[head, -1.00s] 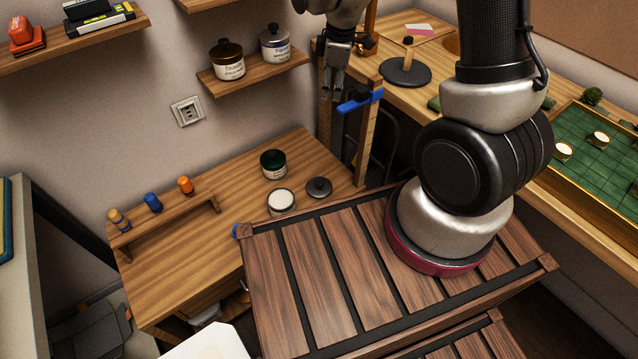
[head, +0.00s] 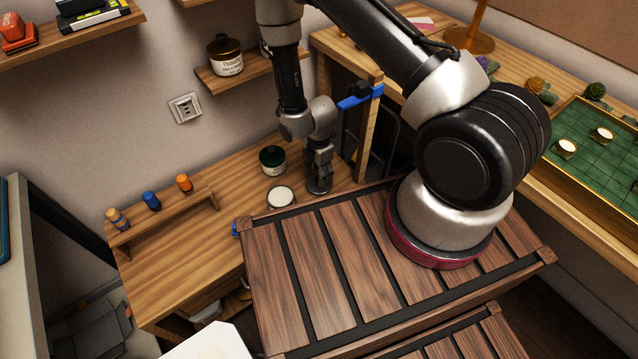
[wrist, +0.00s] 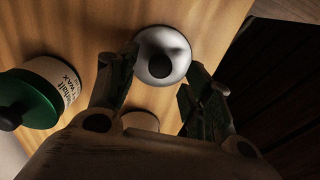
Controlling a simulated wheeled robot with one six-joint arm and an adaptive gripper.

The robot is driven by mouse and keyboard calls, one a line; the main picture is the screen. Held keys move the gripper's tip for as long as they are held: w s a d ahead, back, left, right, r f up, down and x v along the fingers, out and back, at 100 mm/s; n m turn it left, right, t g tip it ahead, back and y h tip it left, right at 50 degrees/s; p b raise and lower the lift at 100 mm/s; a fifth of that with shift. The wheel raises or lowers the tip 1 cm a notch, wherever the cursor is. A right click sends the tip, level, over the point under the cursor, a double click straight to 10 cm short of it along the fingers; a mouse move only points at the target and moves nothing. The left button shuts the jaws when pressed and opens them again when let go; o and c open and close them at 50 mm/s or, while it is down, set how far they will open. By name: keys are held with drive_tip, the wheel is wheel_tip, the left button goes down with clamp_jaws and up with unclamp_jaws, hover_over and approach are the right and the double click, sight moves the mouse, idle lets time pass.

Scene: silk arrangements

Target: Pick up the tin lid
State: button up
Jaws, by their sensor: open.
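The tin lid is a round grey disc with a dark knob. It lies on the wooden desk, and in the wrist view (wrist: 150,72) it shows between and just past my fingertips. In the head view the lid (head: 318,189) is mostly covered by my gripper (head: 319,176), which points down right over it. In the wrist view my gripper (wrist: 163,62) is open, with one finger on each side of the lid and nothing held. Whether the fingertips touch the lid cannot be told.
A dark green jar (head: 272,160) and an open tin with pale contents (head: 281,197) stand close left of the lid. A small rack with several coloured bottles (head: 168,212) is at the left. The dark slatted wooden top (head: 330,270) is in front, and a blue clamp (head: 358,98) is behind.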

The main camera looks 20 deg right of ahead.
wheel_tip(320, 180, down, 4)
drive_tip(key=shift+r, duration=0.2)
drive_tip(key=shift+c, duration=0.4)
drive_tip(key=c, duration=1)
drive_tip(key=shift+r, duration=0.2)
